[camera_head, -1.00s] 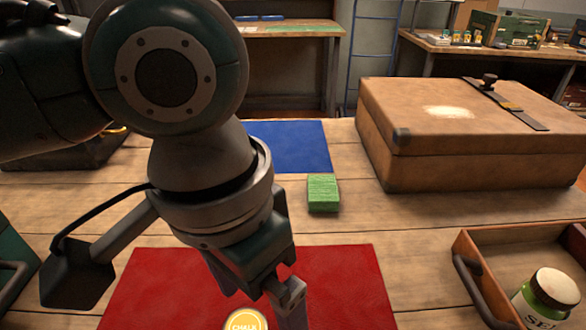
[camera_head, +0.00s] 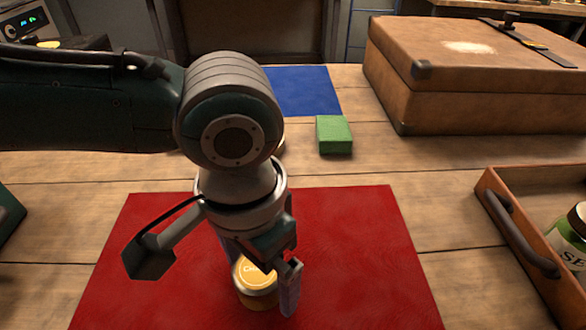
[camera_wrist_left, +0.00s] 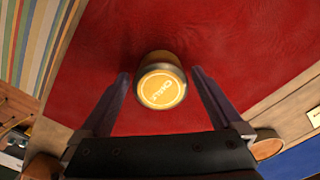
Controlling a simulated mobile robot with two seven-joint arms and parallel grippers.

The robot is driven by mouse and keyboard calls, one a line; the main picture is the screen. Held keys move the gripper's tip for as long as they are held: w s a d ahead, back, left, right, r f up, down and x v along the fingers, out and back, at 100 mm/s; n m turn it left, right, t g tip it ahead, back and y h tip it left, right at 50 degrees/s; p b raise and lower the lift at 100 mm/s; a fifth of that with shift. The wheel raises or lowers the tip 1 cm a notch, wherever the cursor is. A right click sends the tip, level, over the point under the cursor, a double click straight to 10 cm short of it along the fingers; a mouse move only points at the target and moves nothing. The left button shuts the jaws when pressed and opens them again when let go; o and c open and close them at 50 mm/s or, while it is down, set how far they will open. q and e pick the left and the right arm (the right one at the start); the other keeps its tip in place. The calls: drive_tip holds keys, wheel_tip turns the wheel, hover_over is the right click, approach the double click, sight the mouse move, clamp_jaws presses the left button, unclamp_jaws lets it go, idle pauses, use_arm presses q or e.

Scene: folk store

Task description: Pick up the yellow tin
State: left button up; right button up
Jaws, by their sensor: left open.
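The yellow tin (camera_head: 256,284) stands upright on the red mat (camera_head: 362,262), and its lid carries lettering. In the left wrist view the tin (camera_wrist_left: 161,88) sits between the tips of my open left gripper (camera_wrist_left: 159,78), with a gap on each side. In the head view my left gripper (camera_head: 262,282) points down at the tin, one finger on its right side. The gripper hides part of the tin there. My right gripper is not in view.
A green block (camera_head: 334,136) lies beside the blue mat (camera_head: 306,92). A large brown case (camera_head: 480,80) stands at the back right. A wooden tray (camera_head: 520,235) with a green-labelled jar (camera_head: 572,240) is on the right. A round-topped item (camera_wrist_left: 267,147) shows in the wrist view.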

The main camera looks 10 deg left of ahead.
use_arm(q)
drive_tip(key=shift+f, duration=0.1)
drive_tip(key=c, duration=1.4)
